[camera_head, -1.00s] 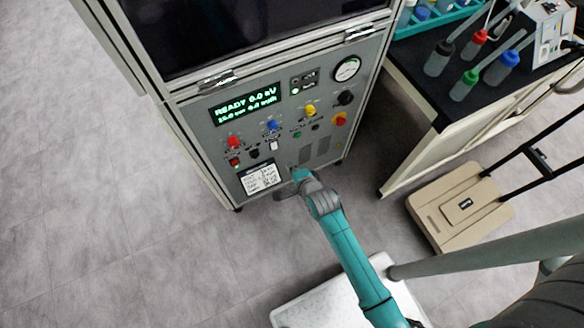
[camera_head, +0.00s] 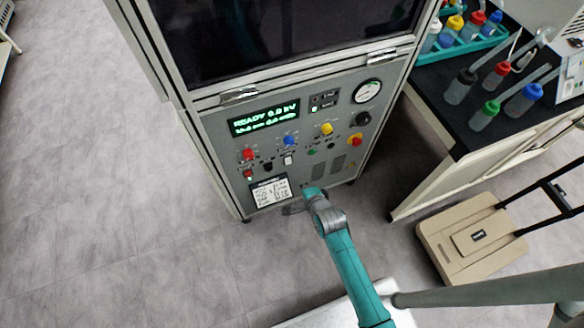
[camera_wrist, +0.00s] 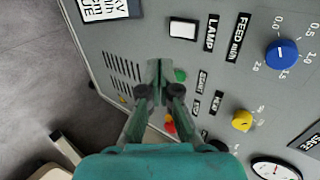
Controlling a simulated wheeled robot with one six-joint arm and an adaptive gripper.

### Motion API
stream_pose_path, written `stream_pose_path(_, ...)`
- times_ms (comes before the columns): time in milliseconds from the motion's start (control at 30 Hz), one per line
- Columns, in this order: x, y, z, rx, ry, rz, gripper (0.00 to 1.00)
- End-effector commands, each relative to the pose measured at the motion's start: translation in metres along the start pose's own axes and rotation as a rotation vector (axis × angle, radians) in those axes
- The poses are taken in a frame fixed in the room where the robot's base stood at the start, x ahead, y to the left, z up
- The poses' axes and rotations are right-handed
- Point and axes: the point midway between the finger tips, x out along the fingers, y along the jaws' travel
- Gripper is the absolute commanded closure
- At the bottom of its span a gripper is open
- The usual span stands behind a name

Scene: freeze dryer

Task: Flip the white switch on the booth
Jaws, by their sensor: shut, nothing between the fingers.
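The booth is a grey cabinet with a control panel (camera_head: 227,160) on its front. The white switch (camera_head: 288,160) is a small white rocker below the blue knob in the head view. In the wrist view the white switch (camera_wrist: 183,29) sits beside the label LAMP, up and to the right of my fingertips. My gripper (camera_wrist: 161,70) is shut and empty, with its fingers pointing at the panel near a green button (camera_wrist: 180,75). In the head view my gripper (camera_head: 294,208) is low in front of the panel, below the switch, mostly hidden by its own wrist.
Red, blue (camera_head: 289,140) and yellow knobs, a lit READY display (camera_head: 263,117) and a gauge (camera_head: 367,91) share the panel. A black-topped bench (camera_head: 440,108) with bottles stands at right, above a beige cart (camera_head: 478,238). The floor at left is clear.

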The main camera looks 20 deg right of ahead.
Motion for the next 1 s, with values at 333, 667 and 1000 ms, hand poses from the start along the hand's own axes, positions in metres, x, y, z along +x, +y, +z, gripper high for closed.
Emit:
stream_pose_path(333,0.064,-0.001,0.0,0.0,0.0,0.001,1.0)
stream_pose_path(667,0.104,-0.015,0.0,0.0,0.0,0.0,1.0)
stream_pose_path(1000,0.113,-0.019,0.0,0.0,0.0,0.0,1.0)
